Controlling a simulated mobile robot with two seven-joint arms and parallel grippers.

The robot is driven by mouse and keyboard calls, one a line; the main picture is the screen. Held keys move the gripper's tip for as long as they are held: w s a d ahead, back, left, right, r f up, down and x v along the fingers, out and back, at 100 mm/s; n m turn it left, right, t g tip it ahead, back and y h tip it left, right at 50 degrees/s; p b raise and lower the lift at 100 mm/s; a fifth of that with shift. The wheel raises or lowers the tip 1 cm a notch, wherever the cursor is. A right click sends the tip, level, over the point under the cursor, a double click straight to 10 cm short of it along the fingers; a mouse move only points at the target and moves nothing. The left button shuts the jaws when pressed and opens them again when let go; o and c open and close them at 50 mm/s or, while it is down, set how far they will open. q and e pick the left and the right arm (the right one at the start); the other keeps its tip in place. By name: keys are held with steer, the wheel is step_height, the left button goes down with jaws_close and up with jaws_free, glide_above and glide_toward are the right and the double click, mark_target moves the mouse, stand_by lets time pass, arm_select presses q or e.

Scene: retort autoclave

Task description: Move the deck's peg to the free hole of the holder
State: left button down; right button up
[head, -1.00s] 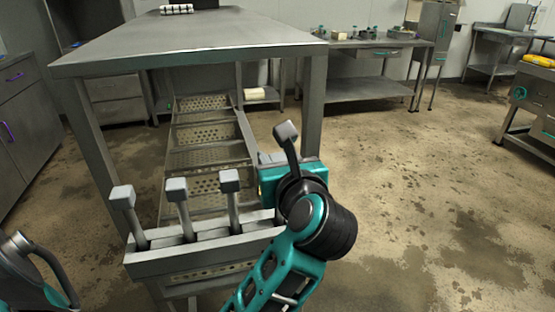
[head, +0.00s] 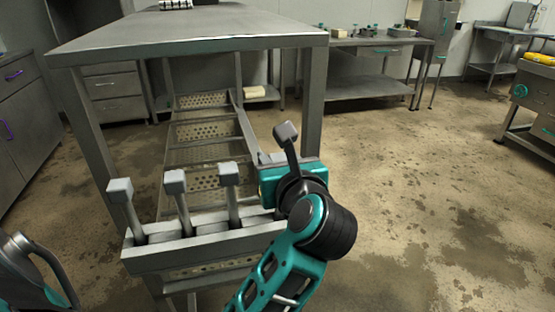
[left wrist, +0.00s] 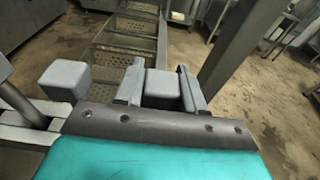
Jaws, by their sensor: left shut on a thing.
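The grey holder (head: 195,253) stands low in front of the table. Three upright pegs with square grey heads, left (head: 120,190), middle (head: 175,182) and right (head: 229,173), stand in it. My left gripper (head: 277,160) is at the holder's right end, right of the third peg. In the left wrist view its two fingers (left wrist: 162,88) are shut on a grey block-headed peg (left wrist: 163,84). A neighbouring peg head (left wrist: 65,80) stands to their left. The held peg's lower end is hidden, so I cannot tell whether it sits in a hole. My right gripper is not seen.
A steel table (head: 190,30) stands just beyond the holder, its right leg (head: 313,100) close behind my left gripper. A perforated frame (head: 205,130) lies beneath it. Cabinets (head: 25,135) stand at the left. The floor (head: 430,170) to the right is open.

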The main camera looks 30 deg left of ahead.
arm_select(q)
steer(key=shift+f, duration=0.2)
stand_by(0.3)
steer(key=c, duration=0.6)
jaws_free()
steer(key=shift+f, duration=0.1)
steer(key=shift+d, duration=0.1)
